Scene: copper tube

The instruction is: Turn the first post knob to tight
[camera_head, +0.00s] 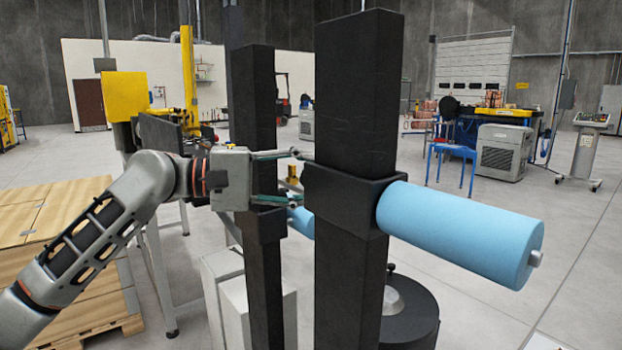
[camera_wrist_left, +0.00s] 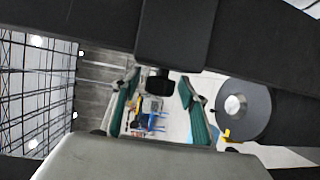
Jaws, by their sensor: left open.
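The near black post (camera_head: 357,90) stands upright right of centre, with a black collar (camera_head: 335,197) and a light-blue roller (camera_head: 455,232) sticking out to the right. A small black knob (camera_wrist_left: 160,83) shows in the left wrist view, below a black block (camera_wrist_left: 178,30); I cannot tell its turn position. In the head view I cannot make the knob out. My left gripper (camera_head: 298,178) is open, its fingers reaching right toward the near collar. In the wrist view, the fingers of the left gripper (camera_wrist_left: 159,92) lie on either side of the knob, apart from it. My right gripper is not in view.
A round dark base (camera_head: 410,318) sits low behind the near post. Wooden pallets (camera_head: 60,220) are at left. Open floor lies to the right.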

